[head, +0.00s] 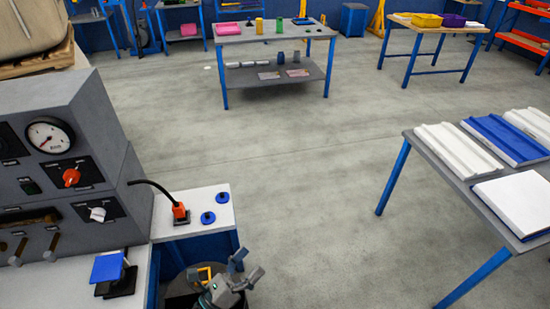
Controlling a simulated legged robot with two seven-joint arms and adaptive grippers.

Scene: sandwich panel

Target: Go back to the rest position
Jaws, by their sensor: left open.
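My left gripper (238,275) shows at the bottom of the head view, low and just right of the small white-topped stand (190,222). Its grey fingers are spread open, and I see nothing between them. It is apart from the stand's top. My right gripper is not in the head view.
A grey control cabinet (80,215) with a gauge stands on the left. An orange plug (180,212) with a black cable and blue discs (208,218) sit on the stand. A table (415,140) with white and blue panels is on the right. The middle floor is clear.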

